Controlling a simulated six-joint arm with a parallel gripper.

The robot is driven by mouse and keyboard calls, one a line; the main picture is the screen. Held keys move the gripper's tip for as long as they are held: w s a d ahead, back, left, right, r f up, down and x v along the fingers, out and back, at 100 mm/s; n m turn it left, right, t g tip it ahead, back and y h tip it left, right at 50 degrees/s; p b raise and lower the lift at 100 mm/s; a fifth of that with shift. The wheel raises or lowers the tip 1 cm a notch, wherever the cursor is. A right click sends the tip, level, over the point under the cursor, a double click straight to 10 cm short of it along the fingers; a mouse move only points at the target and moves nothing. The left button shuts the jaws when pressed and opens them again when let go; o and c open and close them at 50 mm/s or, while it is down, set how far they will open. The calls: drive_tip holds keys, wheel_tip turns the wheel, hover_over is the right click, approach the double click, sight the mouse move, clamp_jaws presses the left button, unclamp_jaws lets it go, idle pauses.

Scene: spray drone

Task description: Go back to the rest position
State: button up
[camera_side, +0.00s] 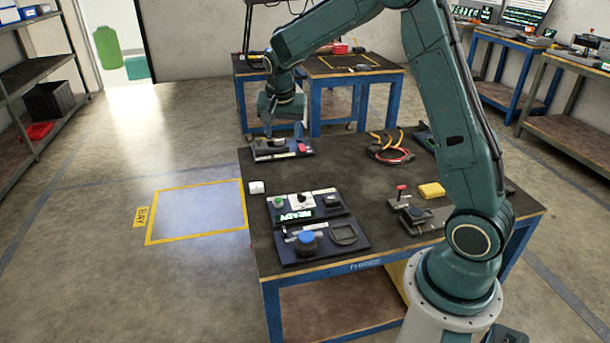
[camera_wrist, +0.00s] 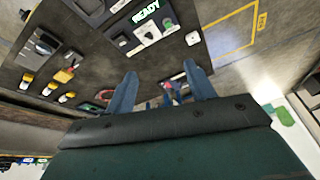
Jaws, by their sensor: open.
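My gripper (camera_side: 283,129) is at the far left corner of the work table (camera_side: 345,178), pointing down over a dark panel (camera_side: 262,156) with a grey round part and a red part (camera_side: 302,147). In the wrist view my gripper (camera_wrist: 162,78) shows two blue-grey fingers spread apart with nothing held between them. A small red part and blue shapes show in the gap beyond the fingers. Whether a fingertip touches the panel, I cannot tell. My arm reaches from the right side over the table.
A panel with a lit READY sign (camera_side: 296,215) and one with a blue knob (camera_side: 307,242) lie at the front left. A yellow block (camera_side: 432,190) and cable loops (camera_side: 391,152) lie to the right. A small white cube (camera_side: 256,187) sits at the left edge. A yellow-outlined bay (camera_side: 197,212) marks the floor.

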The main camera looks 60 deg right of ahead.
drive_tip(key=s+a+r+n+t+y, duration=0.2)
drive_tip(key=s+a+r+n, duration=0.4)
drive_tip(key=s+a+r, duration=0.55)
drive_tip(key=s+a+n, duration=0.2)
drive_tip(key=s+n, duration=0.1)
drive_tip(key=s, duration=0.6)
drive_tip(key=s+a+n+t+y, duration=0.1)
drive_tip(key=s+a+n, duration=0.2)
drive_tip(key=s, duration=0.6)
drive_tip(key=shift+n, duration=0.3)
drive_tip(key=shift+a, duration=0.1)
drive_tip(key=c, duration=0.5)
drive_tip(key=w+d+r+g, duration=0.15)
drive_tip(key=w+d, duration=0.35)
drive_tip(key=w, duration=0.9)
drive_tip(key=w+d+f+g, duration=0.1)
drive_tip(key=w+d+f, duration=0.3)
drive_tip(key=w+d, duration=0.55)
drive_tip(key=w+d+f+g, duration=0.1)
drive_tip(key=w+d+f, duration=0.2)
drive_tip(key=d+f, duration=0.3)
drive_tip(key=w+d+f, duration=0.3)
drive_tip(key=d+f, duration=0.3)
drive_tip(key=f, duration=0.6)
drive_tip(key=w+d+f+g, duration=0.1)
drive_tip(key=w+d+f, duration=0.3)
drive_tip(key=f, duration=0.6)
drive_tip(key=shift+d+g, duration=0.35)
drive_tip(key=shift+d, duration=0.9)
